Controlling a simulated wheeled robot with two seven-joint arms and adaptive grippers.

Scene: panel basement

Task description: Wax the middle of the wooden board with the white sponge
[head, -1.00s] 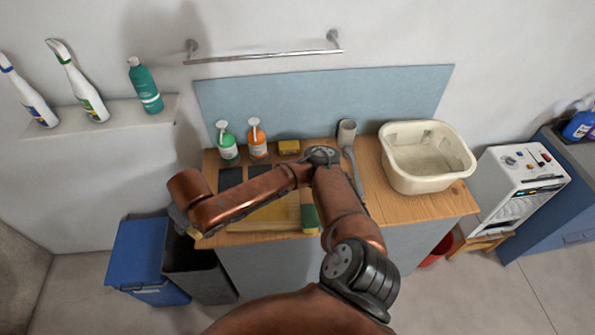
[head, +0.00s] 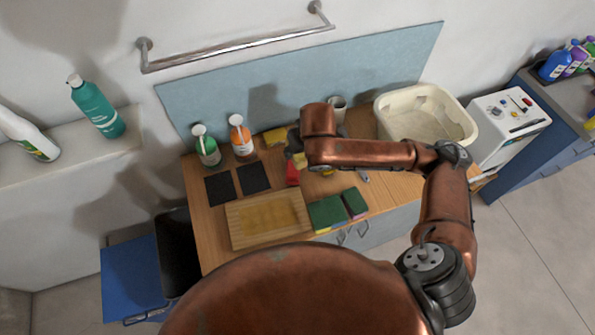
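The wooden board (head: 237,230) lies flat on the worktop's front left, with a darker yellow patch across its middle. My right arm comes in from the right, and its wrist hangs over the back middle of the worktop. My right gripper (head: 294,146) is mostly hidden behind the wrist, beyond the board's back right corner. A small pale yellowish block (head: 299,160) shows at its fingers; it may be the white sponge, but I cannot see the grip. No other white sponge is clearly visible. My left gripper is out of view.
Two dark pads (head: 237,183) lie behind the board. Green sponges (head: 328,212) lie right of it, and a red item (head: 292,173) behind it. Pump bottles (head: 241,138), a yellow sponge (head: 275,137), a cup (head: 338,108) and a cream basin (head: 424,118) stand farther back.

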